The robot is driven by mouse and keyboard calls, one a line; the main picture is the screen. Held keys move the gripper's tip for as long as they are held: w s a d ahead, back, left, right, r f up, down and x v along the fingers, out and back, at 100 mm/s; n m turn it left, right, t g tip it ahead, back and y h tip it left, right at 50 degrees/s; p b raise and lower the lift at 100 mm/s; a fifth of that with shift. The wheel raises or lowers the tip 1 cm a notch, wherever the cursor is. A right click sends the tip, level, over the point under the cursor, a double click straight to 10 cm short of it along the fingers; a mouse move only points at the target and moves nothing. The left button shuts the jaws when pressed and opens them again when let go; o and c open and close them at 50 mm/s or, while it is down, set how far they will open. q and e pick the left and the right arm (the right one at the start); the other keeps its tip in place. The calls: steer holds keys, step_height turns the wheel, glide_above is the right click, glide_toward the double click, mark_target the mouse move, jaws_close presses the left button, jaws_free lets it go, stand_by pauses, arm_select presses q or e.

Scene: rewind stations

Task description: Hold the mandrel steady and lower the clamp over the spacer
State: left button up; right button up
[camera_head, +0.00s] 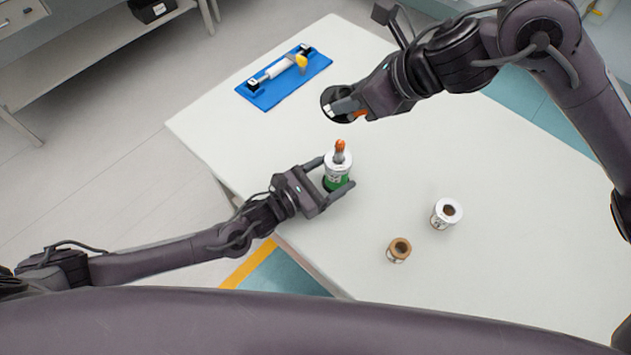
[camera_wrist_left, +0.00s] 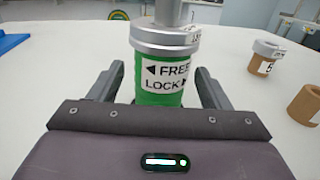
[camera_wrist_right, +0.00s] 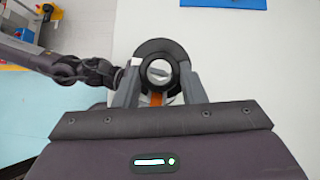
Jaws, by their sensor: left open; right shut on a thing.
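The mandrel (camera_head: 336,183) stands on the table, with a green body, a grey collar and an orange-tipped post. The left wrist view shows its green body (camera_wrist_left: 158,92) with a label reading FREE and LOCK. A pale, ring-like part sits around the post; I cannot tell whether it is the spacer. My left gripper (camera_head: 336,175) is open, its fingers on either side of the green body. My right gripper (camera_head: 346,107) is shut on the black ring-shaped clamp (camera_head: 328,95), which has an orange part. In the right wrist view the clamp (camera_wrist_right: 148,51) shows its open hole.
A blue tray (camera_head: 314,68) with a white roller and yellow knob lies at the table's far left. A white-topped spool (camera_head: 447,212) and a brown tube (camera_head: 399,250) stand right of the mandrel.

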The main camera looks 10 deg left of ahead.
arm_select(q)
steer(key=shift+w+d, duration=0.4)
steer(key=shift+d, duration=0.1)
steer(key=c, duration=1.2)
arm_select(e)
steer(key=shift+a+f+n+g, duration=0.35)
steer(key=shift+a+n+g, duration=0.25)
steer(key=shift+n+g, duration=0.45)
steer(key=shift+w+d+f+n+g+h, duration=0.15)
steer(key=shift+n+g+h, duration=0.4)
steer(key=shift+n, duration=0.45)
steer(key=shift+w+d+f+n+g+h, duration=0.1)
steer(key=shift+n+g+h, duration=0.4)
steer(key=shift+n, duration=0.55)
steer(key=shift+w+d+f+n+g+h, duration=0.15)
steer(key=shift+n+g+h, duration=0.4)
steer(key=shift+n, duration=0.45)
